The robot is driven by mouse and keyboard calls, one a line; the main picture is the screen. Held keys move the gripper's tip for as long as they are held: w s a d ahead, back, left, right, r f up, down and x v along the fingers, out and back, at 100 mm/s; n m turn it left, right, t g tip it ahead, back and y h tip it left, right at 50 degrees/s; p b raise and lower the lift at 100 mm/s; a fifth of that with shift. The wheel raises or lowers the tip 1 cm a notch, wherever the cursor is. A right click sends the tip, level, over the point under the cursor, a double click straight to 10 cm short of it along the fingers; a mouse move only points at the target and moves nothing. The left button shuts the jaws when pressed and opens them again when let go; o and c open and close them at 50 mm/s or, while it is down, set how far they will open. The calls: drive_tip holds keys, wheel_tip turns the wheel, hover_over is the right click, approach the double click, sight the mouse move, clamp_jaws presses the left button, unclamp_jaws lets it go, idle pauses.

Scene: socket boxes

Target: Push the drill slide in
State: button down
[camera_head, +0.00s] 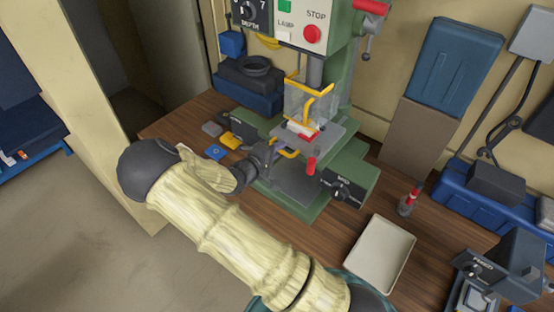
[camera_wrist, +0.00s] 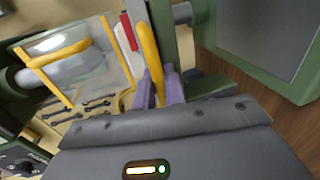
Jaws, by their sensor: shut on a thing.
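The green drill press (camera_head: 358,160) stands on the wooden bench in the head view. Its grey slide plate (camera_head: 328,137) lies under the clear, yellow-framed guard (camera_head: 300,98) and carries a red and white piece (camera_head: 301,130). A yellow handle (camera_head: 287,153) is at the slide's front left. My gripper (camera_head: 270,156) reaches it from the left. In the wrist view the purple fingers (camera_wrist: 159,90) are shut around the yellow handle bar (camera_wrist: 149,52).
A pale tray (camera_head: 381,255) lies on the bench at the right. A red-topped small tool (camera_head: 409,201) stands behind it. Small grey, yellow and blue blocks (camera_head: 230,140) lie left of the press. A blue case (camera_head: 480,190) is at the right.

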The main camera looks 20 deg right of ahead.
drive_tip(key=shift+f, duration=0.1)
drive_tip(key=c, duration=1.6)
unclamp_jaws()
drive_tip(key=shift+o, duration=0.2)
drive_tip(key=b+v, duration=0.5)
drive_tip(key=v, duration=1.2)
drive_tip(key=shift+a, duration=0.2)
